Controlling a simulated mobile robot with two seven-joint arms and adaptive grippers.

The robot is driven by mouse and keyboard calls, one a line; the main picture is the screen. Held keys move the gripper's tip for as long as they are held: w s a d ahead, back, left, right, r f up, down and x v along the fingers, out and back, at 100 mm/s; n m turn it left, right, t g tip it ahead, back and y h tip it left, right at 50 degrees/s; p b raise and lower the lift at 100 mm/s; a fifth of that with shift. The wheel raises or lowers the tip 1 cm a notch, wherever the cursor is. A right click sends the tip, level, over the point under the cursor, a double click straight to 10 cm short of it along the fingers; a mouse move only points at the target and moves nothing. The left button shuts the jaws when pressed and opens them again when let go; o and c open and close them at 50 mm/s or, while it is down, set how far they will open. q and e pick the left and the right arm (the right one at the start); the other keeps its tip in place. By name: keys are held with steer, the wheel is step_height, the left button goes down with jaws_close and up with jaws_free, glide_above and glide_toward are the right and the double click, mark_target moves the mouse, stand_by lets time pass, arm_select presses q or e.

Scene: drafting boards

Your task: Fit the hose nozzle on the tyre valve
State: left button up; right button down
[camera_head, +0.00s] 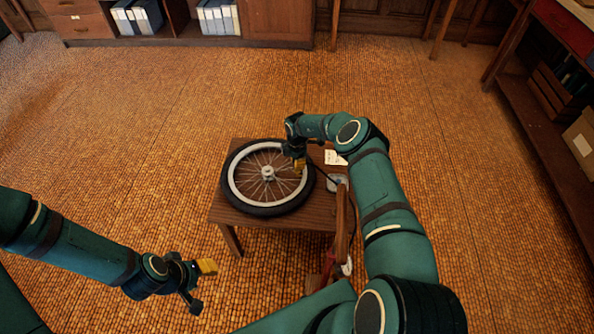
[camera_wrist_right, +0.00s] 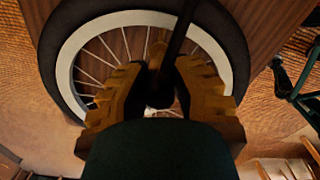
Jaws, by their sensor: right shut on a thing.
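A spoked wheel with a black tyre (camera_head: 236,197) and white rim lies flat on a small wooden table (camera_head: 222,215). My right gripper (camera_head: 299,164) is over the tyre's right side, its yellow fingers shut on the dark hose nozzle (camera_wrist_right: 160,92). In the right wrist view the fingers (camera_wrist_right: 160,85) hold the nozzle above the wheel, and the dark hose (camera_wrist_right: 184,22) runs up from it. The tyre valve is not clear; the fingers and nozzle may hide it. My left gripper (camera_head: 207,267) hangs empty left of the table, its finger gap unclear.
A grey object (camera_head: 338,183) and a white paper (camera_head: 335,157) lie on the table's right side. A brown upright piece and a red part (camera_head: 328,262) show by its right front edge, partly behind my right arm. Shelves (camera_head: 540,110) stand at far right. The floor on the left is clear.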

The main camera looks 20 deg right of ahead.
steer(key=shift+f, duration=1.25)
steer(key=c, duration=0.9)
jaws_free()
steer(key=shift+o, duration=0.2)
